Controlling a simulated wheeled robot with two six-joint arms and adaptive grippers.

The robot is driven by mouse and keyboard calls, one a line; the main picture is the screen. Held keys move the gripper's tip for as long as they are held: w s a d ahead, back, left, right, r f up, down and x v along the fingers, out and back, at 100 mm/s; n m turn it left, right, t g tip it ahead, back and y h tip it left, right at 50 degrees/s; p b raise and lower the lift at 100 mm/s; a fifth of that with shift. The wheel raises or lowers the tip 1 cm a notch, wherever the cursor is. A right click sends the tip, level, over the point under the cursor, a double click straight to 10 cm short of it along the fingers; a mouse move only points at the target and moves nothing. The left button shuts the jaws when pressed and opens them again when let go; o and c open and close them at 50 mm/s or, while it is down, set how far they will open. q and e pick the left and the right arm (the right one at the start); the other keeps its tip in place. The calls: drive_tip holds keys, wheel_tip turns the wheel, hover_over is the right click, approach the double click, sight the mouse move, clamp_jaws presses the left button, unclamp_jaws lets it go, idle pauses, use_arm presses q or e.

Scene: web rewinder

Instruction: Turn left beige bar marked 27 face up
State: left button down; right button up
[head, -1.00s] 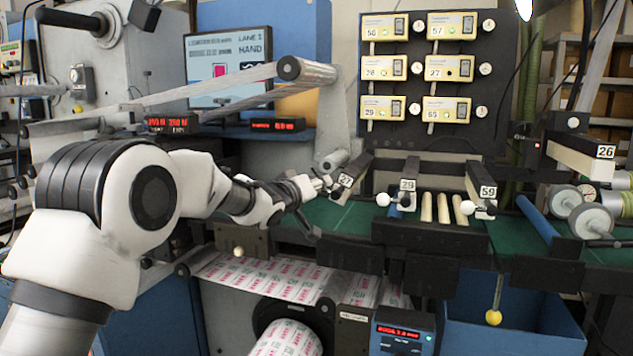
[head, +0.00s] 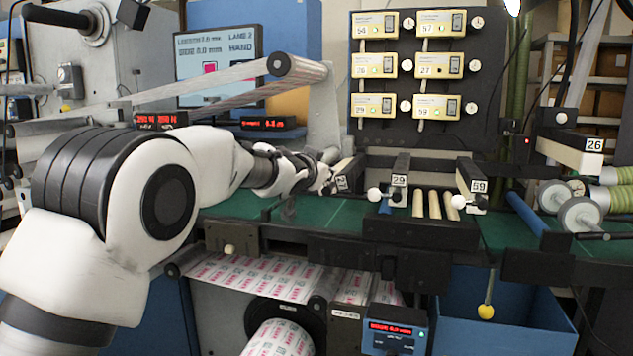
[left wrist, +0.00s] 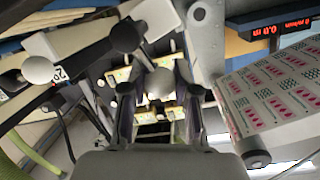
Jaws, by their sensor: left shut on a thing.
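The left beige bar marked 27 (head: 347,167) juts toward me over the green bench, its label at the near end, tilted and partly covered by my left gripper (head: 332,184). The bar marked 29 (head: 401,166) and the bar marked 59 (head: 470,175) are to the right, each with a white knob. My right gripper is not in view.
A panel of beige boxes (head: 425,65) with small lamps stands behind. The bar marked 26 (head: 570,152) is far right. Printed web (head: 255,275) runs below the bench's front. A blue bin (head: 510,310) stands lower right. Green bench (head: 245,207) surface is clear near my left arm.

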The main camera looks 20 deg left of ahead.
use_arm(q)
drive_tip(key=d+m+y+b, duration=0.1)
drive_tip(key=m+b, duration=0.1)
drive_tip(key=b, duration=0.1)
drive_tip(key=d+f+m+y+b, duration=0.1)
drive_tip(key=m+b, duration=0.2)
drive_tip(key=d+m+b, duration=0.2)
drive_tip(key=m+b, duration=0.1)
drive_tip(key=shift+d+f+y, duration=0.1)
drive_tip(key=shift+f+y, duration=0.1)
drive_tip(key=shift+y, duration=0.2)
drive_tip(key=m+b, duration=0.1)
drive_tip(key=d+f+m+b, duration=0.1)
drive_tip(key=m, duration=0.1)
drive_tip(key=f+m+t+y+b, duration=0.1)
drive_tip(key=m+b, duration=0.1)
drive_tip(key=shift+d, duration=0.25)
drive_tip(key=m+b, duration=0.1)
drive_tip(key=f+m+b, duration=0.1)
drive_tip(key=m, duration=0.1)
drive_tip(key=shift+d+t, duration=0.2)
drive_tip(key=shift+t, duration=0.1)
drive_tip(key=shift+s+f+m+b, duration=0.1)
drive_tip(key=shift+f+m+b, duration=0.2)
drive_tip(key=shift+m+b, duration=0.65)
drive_tip(key=c, duration=0.9)
unclamp_jaws()
drive_tip(key=shift+o, duration=0.2)
drive_tip(key=shift+s, duration=0.1)
